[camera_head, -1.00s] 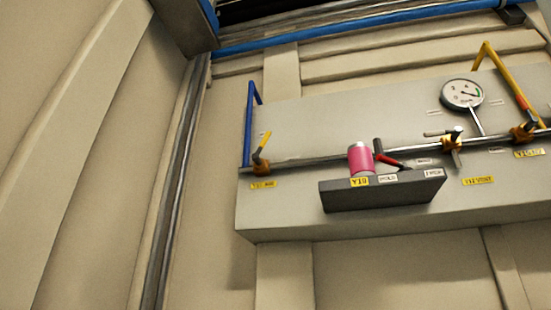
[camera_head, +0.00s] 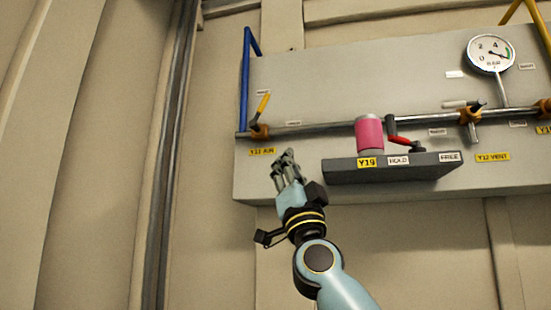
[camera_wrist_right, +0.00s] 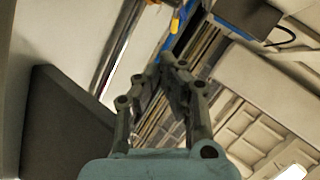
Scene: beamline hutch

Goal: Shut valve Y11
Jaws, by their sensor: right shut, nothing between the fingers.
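Valve Y11 (camera_head: 259,131) sits at the left end of the steel pipe, above a yellow "Y11 AIR" label (camera_head: 262,152). Its yellow lever (camera_head: 264,104) points up, leaning slightly right, away from the line of the pipe. The yellow lever tip (camera_wrist_right: 175,22) also seems to show at the top of the right wrist view. My right gripper (camera_head: 288,156) is below and right of the valve, fingers pointing up. Its fingers (camera_wrist_right: 172,66) are together and empty, apart from the lever. My left gripper is not in view.
A dark shelf (camera_head: 390,176) with a pink cylinder (camera_head: 369,134) and a red-handled part (camera_head: 400,140) juts out right of my gripper. A blue pipe (camera_head: 245,85) rises left of the lever. Further right are valve Y12 (camera_head: 470,116) and a gauge (camera_head: 489,54).

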